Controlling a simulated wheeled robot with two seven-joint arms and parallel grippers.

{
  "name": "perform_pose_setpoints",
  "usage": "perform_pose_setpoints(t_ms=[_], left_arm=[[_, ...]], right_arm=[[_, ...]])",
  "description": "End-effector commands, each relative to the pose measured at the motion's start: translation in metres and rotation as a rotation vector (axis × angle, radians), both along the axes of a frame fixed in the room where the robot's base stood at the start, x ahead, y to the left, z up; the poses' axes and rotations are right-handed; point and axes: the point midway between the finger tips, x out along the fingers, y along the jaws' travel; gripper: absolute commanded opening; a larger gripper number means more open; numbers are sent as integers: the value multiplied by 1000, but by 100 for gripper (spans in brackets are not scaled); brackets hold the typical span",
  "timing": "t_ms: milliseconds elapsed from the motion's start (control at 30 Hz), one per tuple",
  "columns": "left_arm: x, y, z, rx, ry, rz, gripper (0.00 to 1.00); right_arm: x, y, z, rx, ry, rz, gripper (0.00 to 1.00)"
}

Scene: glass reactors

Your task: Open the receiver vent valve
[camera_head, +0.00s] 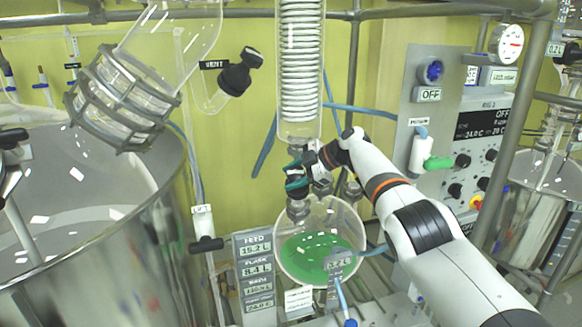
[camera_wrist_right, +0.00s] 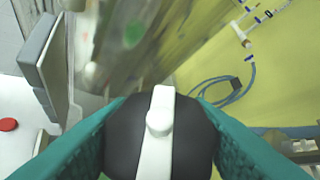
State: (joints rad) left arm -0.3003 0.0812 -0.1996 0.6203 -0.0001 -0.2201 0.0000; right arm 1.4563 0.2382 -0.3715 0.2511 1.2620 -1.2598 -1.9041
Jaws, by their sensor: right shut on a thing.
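The round receiver flask (camera_head: 345,222) holds green liquid and hangs below the coil condenser (camera_head: 301,55). Valve fittings sit on its neck. My right gripper (camera_head: 297,176), with teal finger pads, is at these fittings just above the flask. In the wrist view its two pads (camera_wrist_right: 160,140) press on both sides of a black round valve knob (camera_wrist_right: 122,142) with a white bar across its face. The bar runs nearly upright in that picture, tilted slightly. In the head view the knob is mostly hidden by the gripper. My left gripper is not in view.
A large steel vessel (camera_head: 150,255) stands at left. A readout label board (camera_head: 255,270) stands left of the flask. Blue hoses and frame bars surround the area.

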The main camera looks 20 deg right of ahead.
Motion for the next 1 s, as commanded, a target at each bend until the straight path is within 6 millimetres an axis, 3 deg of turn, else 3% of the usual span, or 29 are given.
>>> perform_pose_setpoints(t_ms=[33, 733, 767, 800, 867, 1000], left_arm=[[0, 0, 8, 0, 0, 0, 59], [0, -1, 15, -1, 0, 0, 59], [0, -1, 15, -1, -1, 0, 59], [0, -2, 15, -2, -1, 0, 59], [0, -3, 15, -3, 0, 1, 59], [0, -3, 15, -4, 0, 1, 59]], right_arm=[[3, 0, 17, 6, -23, 0, 22], [-5, 15, 5, -7, 0, 61, 22], [-5, 15, 5, -7, 0, 61, 50], [-5, 15, 5, -7, 0, 62, 56], [-5, 15, 4, -8, 2, 62, 66], [-5, 13, 3, -10, 5, 60, 67]])
